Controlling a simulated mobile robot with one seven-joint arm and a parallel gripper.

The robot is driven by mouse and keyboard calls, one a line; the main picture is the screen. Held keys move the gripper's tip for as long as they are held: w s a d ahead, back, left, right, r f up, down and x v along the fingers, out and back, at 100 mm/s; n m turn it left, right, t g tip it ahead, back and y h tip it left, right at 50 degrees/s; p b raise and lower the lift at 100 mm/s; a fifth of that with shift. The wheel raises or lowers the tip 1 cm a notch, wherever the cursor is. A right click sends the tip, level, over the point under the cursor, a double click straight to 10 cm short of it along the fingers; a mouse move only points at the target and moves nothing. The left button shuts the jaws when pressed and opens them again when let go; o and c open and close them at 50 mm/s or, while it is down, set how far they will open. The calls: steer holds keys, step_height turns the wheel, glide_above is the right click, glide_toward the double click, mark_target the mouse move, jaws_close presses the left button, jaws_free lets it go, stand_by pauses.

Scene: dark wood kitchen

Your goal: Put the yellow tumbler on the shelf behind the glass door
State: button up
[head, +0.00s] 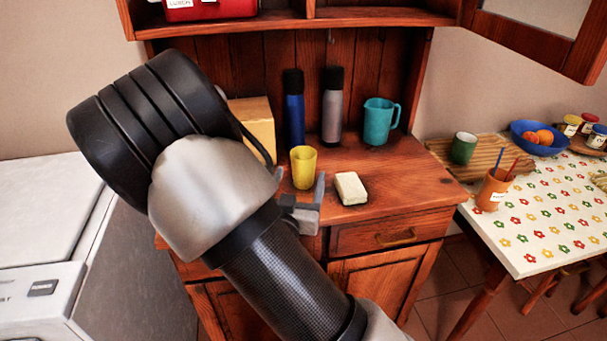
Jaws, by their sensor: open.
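The yellow tumbler (303,168) stands upright on the wooden counter of the dresser. My gripper (299,182) is open right at the tumbler, with one finger at its lower left and one at its lower right. I cannot tell whether the fingers touch it or how far they reach around it. The shelf (350,18) of the upper cabinet is partly in view at the top. The glass door (535,35) hangs open at the upper right.
A red lunch box (208,9) sits on the shelf's left part. On the counter are a box (255,120), a blue bottle (294,112), a grey bottle (332,110), a teal jug (378,120) and a sponge (351,188). A table (545,235) stands at right.

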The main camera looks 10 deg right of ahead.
mark_target(301, 168)
steer(key=shift+b+x, duration=0.4)
steer(key=shift+x, duration=2.55)
steer(key=shift+a, duration=0.15)
steer(key=c, duration=1.2)
